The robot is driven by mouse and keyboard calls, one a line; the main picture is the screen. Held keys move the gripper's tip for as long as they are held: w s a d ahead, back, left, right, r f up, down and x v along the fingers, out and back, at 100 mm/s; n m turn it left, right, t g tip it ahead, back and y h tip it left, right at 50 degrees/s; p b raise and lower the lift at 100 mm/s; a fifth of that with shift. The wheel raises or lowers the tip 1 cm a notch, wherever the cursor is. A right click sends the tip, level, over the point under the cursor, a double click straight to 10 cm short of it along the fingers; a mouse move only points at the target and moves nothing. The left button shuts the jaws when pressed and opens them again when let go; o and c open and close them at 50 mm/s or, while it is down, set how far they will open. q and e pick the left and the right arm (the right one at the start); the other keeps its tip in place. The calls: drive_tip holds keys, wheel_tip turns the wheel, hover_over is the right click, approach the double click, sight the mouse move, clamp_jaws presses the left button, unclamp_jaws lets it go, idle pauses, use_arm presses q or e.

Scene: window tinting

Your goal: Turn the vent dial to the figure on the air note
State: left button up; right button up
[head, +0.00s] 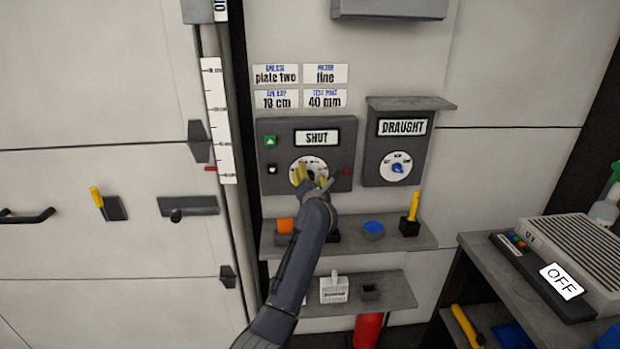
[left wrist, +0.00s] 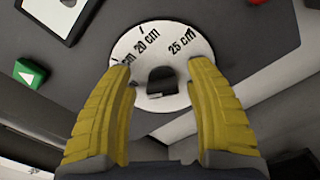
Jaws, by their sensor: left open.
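The vent dial (head: 297,165) is a white disc with centimetre marks on a grey panel (head: 337,181) whose sign reads SHUT. In the left wrist view the dial (left wrist: 160,40) shows 20 cm and 25 cm, with a third mark partly hidden. Its dark knob (left wrist: 162,82) sits at the centre. My left gripper (head: 312,175) is open in front of the dial, its yellow fingers on either side of the knob with gaps visible. The air note (head: 276,98) above the panel appears to read 10 cm, in small print. My right gripper is out of view.
A DRAUGHT panel (head: 415,150) with a blue-knobbed dial (head: 397,168) is to the right. Green (head: 270,142) and red (head: 346,171) buttons flank the vent dial. A shelf (head: 400,242) below holds an orange block (head: 285,226), a blue round item (head: 373,228) and a yellow-handled tool (head: 413,208).

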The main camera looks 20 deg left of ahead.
use_arm(q)
drive_tip(key=v, duration=1.2)
drive_tip(key=s+d+n, duration=0.2)
drive_tip(key=s, duration=0.3)
drive_tip(key=x, duration=1.7)
drive_tip(key=shift+w+a+f, duration=0.15)
drive_tip(key=c, duration=1)
clamp_jaws()
